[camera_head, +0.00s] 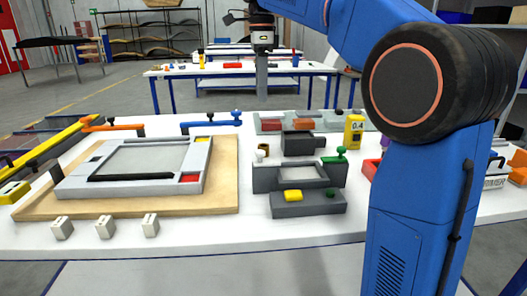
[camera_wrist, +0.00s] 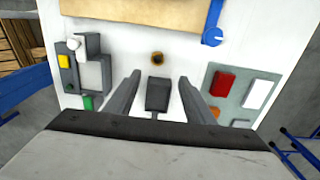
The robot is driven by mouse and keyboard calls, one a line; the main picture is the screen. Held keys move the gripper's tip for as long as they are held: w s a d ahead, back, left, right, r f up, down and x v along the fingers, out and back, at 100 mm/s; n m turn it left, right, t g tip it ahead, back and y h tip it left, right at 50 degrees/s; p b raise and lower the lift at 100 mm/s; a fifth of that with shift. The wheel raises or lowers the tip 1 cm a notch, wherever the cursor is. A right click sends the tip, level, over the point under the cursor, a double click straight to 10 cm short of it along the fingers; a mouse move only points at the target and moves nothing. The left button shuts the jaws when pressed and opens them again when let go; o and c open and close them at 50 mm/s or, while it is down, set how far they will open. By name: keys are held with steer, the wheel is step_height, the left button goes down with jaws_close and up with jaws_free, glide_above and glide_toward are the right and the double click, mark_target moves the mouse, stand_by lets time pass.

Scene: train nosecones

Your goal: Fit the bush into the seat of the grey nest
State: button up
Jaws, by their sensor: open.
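A small brown ring-like piece, which looks like the bush (camera_wrist: 158,58), stands on the white table, with a dark centre. In the head view the bush (camera_head: 262,153) is small and near the left end of a dark grey fixture. This fixture, apparently the grey nest (camera_head: 265,180), has a yellow block in front and a green knob; the nest (camera_wrist: 93,47) is at left in the wrist view. Its seat cannot be made out clearly. My gripper (camera_wrist: 159,78) is open and empty, with the bush beyond its fingertips. In the head view my gripper (camera_head: 262,96) hangs above the table.
A dark grey block (camera_wrist: 157,95) appears between my fingers, lower down. A grey tray (camera_wrist: 227,110) with red and white pieces lies to the right. A wooden board (camera_head: 228,190) with a grey frame fills the table's left side. Small white blocks (camera_head: 104,229) stand near the front edge.

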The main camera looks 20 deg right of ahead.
step_height(320, 180, down, 11)
steer(key=shift+f, duration=0.15)
steer(key=f, duration=0.4)
steer(key=shift+s+d+f, duration=0.1)
steer(key=shift+s+d, duration=0.1)
steer(key=shift+s, duration=0.2)
steer(key=shift+f, duration=0.6)
steer(key=shift+c, duration=0.7)
jaws_close()
step_height(320, 180, up, 10)
